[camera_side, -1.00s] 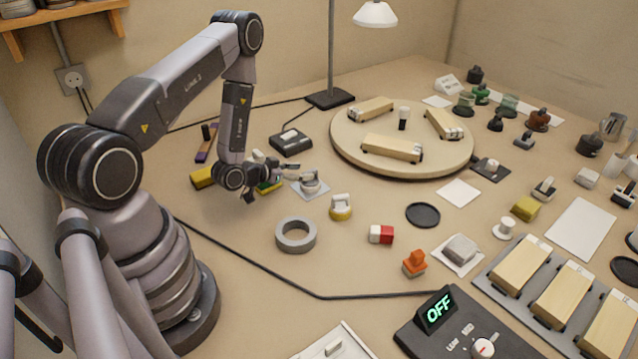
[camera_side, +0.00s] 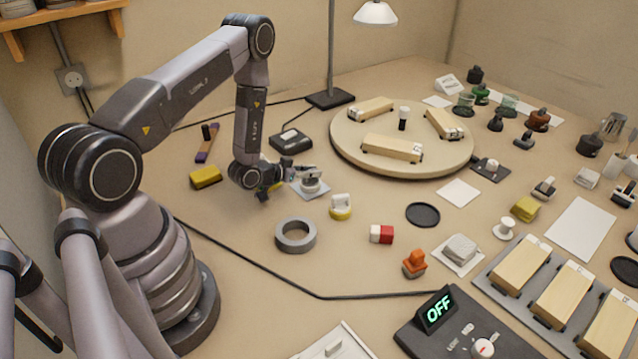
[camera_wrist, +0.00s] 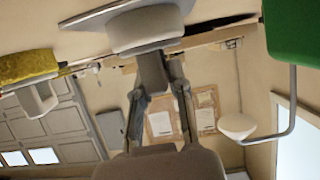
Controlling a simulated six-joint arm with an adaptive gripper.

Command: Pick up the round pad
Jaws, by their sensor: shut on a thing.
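The round pad (camera_side: 310,185) is a pale, short round piece on a grey square plate (camera_side: 300,192), near the middle left of the bench. In the wrist view the pad (camera_wrist: 147,32) is at the top, against the grey plate (camera_wrist: 95,14), with the scene upside down. My gripper (camera_side: 307,173) reaches in from the left, low over the plate. In the wrist view my gripper's fingers (camera_wrist: 160,76) come together at the pad and are shut on it. The pad appears still at the plate; any gap between them cannot be told.
A white-and-yellow piece (camera_side: 341,207) and a grey ring (camera_side: 296,235) stand nearby in front. A yellow block (camera_side: 206,177) lies to the left. A dark box (camera_side: 291,141) is behind. A large round board (camera_side: 345,152) with wooden blocks is at the back right.

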